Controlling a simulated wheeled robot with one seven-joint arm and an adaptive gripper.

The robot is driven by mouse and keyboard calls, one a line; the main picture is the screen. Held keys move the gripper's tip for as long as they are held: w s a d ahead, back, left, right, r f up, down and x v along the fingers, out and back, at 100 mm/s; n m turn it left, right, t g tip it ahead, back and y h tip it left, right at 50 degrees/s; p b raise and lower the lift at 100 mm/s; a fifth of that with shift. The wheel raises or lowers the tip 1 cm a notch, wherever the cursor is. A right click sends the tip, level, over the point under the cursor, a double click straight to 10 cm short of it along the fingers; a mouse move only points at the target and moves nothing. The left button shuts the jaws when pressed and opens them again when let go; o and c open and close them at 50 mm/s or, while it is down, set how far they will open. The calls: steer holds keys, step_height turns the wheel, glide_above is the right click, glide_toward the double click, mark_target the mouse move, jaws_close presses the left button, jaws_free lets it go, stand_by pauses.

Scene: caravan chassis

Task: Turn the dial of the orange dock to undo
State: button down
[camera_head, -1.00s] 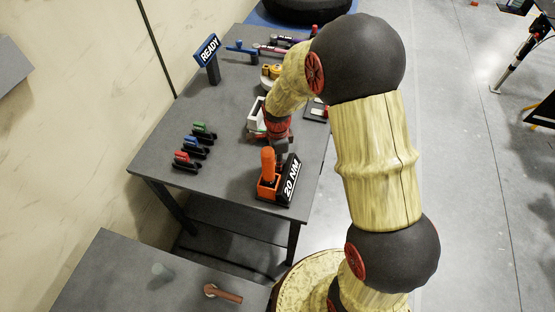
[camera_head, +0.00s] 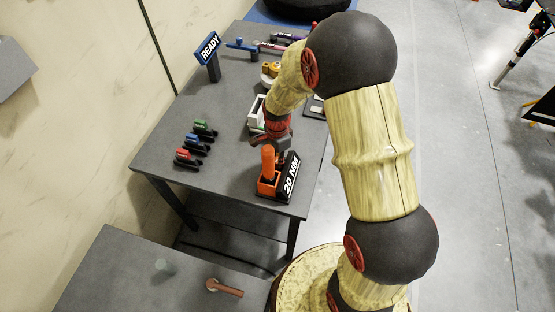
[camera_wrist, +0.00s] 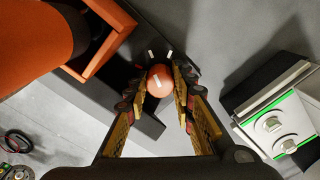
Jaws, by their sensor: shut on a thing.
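The orange dock (camera_head: 267,187) stands near the front right corner of the grey table, with an upright orange handle-like cylinder and a black plate marked "20 NM" (camera_head: 289,178). In the wrist view the dock's orange body (camera_wrist: 30,40) fills the upper left. The round orange-red dial (camera_wrist: 160,80), with a white mark, sits between my fingertips. My gripper (camera_wrist: 161,84) is shut on the dial, with a finger on each side. In the head view my gripper (camera_head: 276,144) is just behind the dock, and the dial is hidden there.
Several coloured clips (camera_head: 194,146) lie left. The table between clips and dock is clear.

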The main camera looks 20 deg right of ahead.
steer(key=c, duration=1.6)
jaws_free()
steer(key=shift+o, duration=0.5)
steer(key=shift+w+r, duration=0.1)
steer(key=shift+r, duration=3.9)
